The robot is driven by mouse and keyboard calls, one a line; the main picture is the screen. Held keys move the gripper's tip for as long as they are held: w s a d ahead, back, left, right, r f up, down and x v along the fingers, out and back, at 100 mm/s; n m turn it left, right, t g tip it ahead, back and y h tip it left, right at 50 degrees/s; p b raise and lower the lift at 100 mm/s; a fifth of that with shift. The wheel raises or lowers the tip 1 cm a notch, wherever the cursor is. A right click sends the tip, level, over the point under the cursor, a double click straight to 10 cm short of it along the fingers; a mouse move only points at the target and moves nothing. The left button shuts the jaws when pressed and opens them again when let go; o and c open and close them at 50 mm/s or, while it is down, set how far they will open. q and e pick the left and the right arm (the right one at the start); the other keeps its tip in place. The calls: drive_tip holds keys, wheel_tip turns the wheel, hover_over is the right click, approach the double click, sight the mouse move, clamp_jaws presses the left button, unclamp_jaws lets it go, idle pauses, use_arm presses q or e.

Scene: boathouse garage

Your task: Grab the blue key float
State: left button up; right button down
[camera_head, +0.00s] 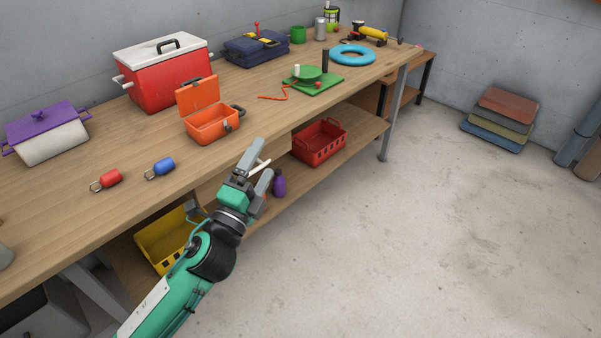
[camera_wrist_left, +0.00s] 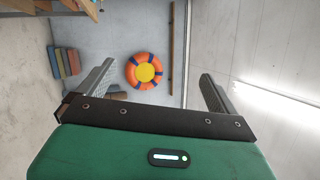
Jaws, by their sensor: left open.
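The blue key float (camera_head: 163,167) lies on the wooden workbench near its front edge, with a metal ring at its left end. A similar red key float (camera_head: 108,179) lies just to its left. My left gripper (camera_head: 262,166) is in front of the bench edge, to the right of the blue float and apart from it. It is open and nothing shows between its fingers. In the left wrist view the two fingers (camera_wrist_left: 154,88) are spread, and they face a wall with an orange life ring (camera_wrist_left: 144,71). The blue float is not in that view. My right gripper is not in view.
On the workbench (camera_head: 60,216) stand an open orange box (camera_head: 212,125), a red cooler (camera_head: 168,85) and a white pot with purple lid (camera_head: 52,142). A red basket (camera_head: 320,144) and yellow crate (camera_head: 160,245) sit on the lower shelf.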

use_arm(q)
drive_tip(key=d+r+m+g+h, duration=0.4)
drive_tip(key=d+m+h, duration=0.3)
drive_tip(key=m, duration=0.5)
drive_tip(key=m+g+y, duration=1.3)
drive_tip(key=m+y, duration=0.5)
drive_tip(key=m, duration=0.9)
approach(160, 167)
drive_tip(key=x, duration=0.3)
drive_tip(key=shift+w+d+f, duration=0.1)
drive_tip(key=shift+w+f, duration=0.2)
drive_tip(key=shift+f, duration=0.05)
drive_tip(key=shift+x, duration=0.9)
drive_tip(key=x, duration=0.4)
drive_tip(key=shift+s+a+f+p, duration=0.1)
drive_tip(key=shift+a+f+p, duration=0.1)
drive_tip(key=shift+a+p, duration=0.1)
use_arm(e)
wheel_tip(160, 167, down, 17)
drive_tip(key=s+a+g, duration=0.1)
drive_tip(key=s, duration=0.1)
